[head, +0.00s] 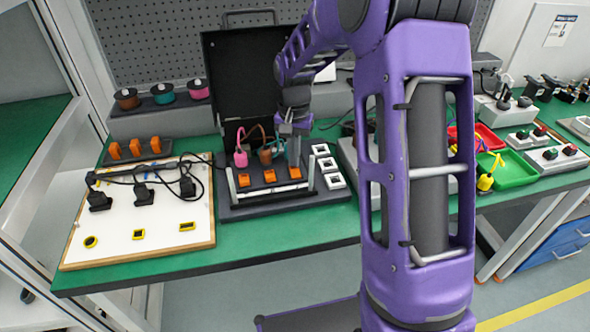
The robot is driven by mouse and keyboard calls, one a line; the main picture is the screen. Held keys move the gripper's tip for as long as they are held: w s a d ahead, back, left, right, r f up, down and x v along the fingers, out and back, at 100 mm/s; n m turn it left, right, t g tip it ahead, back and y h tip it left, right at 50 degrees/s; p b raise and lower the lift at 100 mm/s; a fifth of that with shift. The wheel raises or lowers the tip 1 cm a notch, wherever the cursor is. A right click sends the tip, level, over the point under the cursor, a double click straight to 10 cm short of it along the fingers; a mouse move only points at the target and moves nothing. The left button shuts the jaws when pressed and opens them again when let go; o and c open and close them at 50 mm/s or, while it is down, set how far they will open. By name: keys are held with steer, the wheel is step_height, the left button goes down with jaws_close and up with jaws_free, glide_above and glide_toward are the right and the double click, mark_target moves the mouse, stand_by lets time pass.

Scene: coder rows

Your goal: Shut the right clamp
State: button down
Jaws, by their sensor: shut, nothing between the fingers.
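A dark fixture (232,210) sits on the green bench in front of an open black case lid. Along its front are orange blocks that look like clamps: a left one (243,180), a middle one (270,176) and a right one (295,174). Pink, brown and teal corded plugs stand behind them. My gripper (294,160) points down just behind the right orange block, its fingers shut with nothing between them. I cannot tell whether it touches the block, or whether that clamp is open or shut. A light bar runs along the fixture's front.
White square frames (328,164) lie right of the fixture. A white board (140,215) with black plugs and loose cables lies left. Orange blocks (138,148) and coloured spools (163,93) stand behind it. Red and green trays (518,172) are at right. My arm hides the bench's middle right.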

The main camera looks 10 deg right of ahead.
steer(key=shift+f, duration=0.5)
steer(key=shift+s, duration=0.1)
steer(key=shift+r+p, duration=2.75)
steer(key=shift+r, duration=0.85)
